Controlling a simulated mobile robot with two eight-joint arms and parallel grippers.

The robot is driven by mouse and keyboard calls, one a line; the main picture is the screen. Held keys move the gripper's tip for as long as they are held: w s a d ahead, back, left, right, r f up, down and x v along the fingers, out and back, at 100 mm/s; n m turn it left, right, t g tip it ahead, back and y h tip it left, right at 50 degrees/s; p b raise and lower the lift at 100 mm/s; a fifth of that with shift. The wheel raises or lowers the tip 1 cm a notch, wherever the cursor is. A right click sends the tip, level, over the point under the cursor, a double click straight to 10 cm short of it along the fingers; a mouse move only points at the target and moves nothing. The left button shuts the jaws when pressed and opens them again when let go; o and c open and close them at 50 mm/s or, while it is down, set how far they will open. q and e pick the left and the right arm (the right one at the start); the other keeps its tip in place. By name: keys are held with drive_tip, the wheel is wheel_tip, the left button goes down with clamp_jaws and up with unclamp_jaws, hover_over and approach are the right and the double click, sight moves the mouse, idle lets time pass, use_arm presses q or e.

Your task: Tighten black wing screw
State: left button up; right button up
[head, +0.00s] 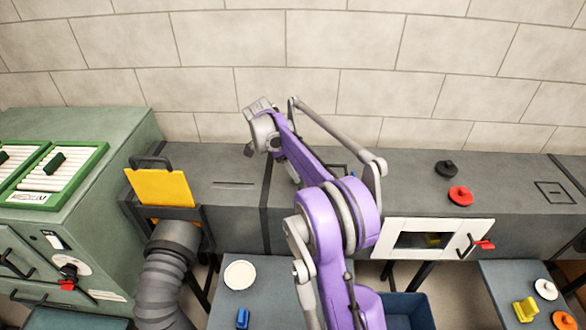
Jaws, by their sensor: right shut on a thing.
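My right gripper (251,143), at the end of the purple arm, is above the grey duct (330,215), left of the dark band around it. It is shut on a small dark thing (248,151) at its tip. That thing may be the black wing screw, but it is too small and too covered to be sure. A separate black knob with a raised fin (446,168) sits on the duct top at right, beside a similar red knob (460,195). My left gripper is not in view.
A yellow plate (160,187) stands upright in the duct at left, above a flexible hose (168,270). A green cabinet (95,150) is at far left. A white hatch (434,239) with a red handle is on the duct front. Low tables with small parts stand in front.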

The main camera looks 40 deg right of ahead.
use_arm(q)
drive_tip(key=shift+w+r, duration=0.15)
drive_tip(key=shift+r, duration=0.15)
use_arm(e)
drive_tip(key=shift+m, duration=0.7)
drive_tip(key=o, duration=1.4)
drive_tip(key=shift+c, duration=0.2)
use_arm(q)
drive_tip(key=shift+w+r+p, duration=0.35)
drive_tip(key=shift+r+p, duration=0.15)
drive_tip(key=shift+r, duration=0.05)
use_arm(e)
drive_tip(key=v, duration=1)
drive_tip(key=shift+w+r, duration=0.3)
drive_tip(key=shift+r, duration=0.1)
drive_tip(key=shift+g, duration=0.3)
